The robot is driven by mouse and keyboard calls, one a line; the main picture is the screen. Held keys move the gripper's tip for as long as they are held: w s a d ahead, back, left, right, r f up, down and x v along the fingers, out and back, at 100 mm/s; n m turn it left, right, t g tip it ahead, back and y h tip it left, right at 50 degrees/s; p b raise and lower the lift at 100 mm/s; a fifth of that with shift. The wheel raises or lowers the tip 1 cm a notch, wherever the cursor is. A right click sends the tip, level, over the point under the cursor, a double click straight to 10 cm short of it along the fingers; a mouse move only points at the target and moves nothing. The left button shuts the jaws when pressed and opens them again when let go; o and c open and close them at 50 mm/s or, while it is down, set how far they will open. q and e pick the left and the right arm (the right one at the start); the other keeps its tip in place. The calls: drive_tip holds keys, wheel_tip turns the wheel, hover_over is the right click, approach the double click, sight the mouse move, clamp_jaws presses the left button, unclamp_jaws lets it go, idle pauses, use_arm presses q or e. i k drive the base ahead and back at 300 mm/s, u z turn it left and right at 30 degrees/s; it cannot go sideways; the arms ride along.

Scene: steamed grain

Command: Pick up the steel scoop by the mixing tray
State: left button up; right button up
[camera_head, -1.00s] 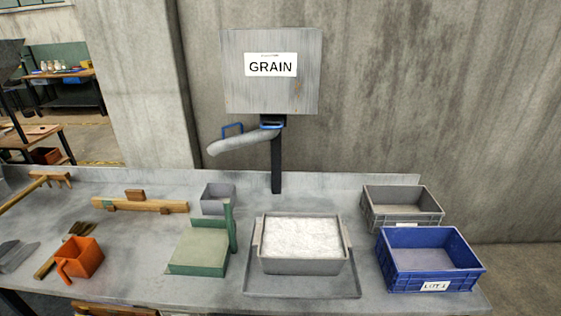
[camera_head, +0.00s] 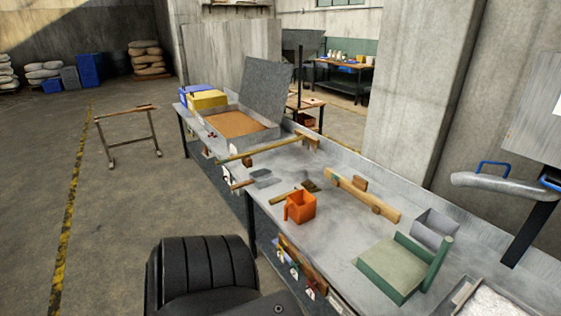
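A grey metal tool (camera_head: 265,178) with a short wooden handle lies flat on the bench, left of the orange jug. It looks like the steel scoop, but it is small and its exact shape is hard to tell. A wide grey tray (camera_head: 273,133) with brown contents and a raised grey panel behind it stands further along the bench; it may be the mixing tray. Neither of my grippers is in view. A black ribbed part of my own body fills the lower left-centre.
An orange jug (camera_head: 300,207), a brush (camera_head: 309,186), a long wooden-handled tool (camera_head: 262,151) and a wooden bar (camera_head: 362,194) lie on the bench. A green stand (camera_head: 392,268) is nearer. Tools hang on the bench's front. Open floor lies left, with a wooden trestle (camera_head: 125,112).

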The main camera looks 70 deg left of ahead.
sight(263, 178)
drive_tip(key=u, duration=2.55)
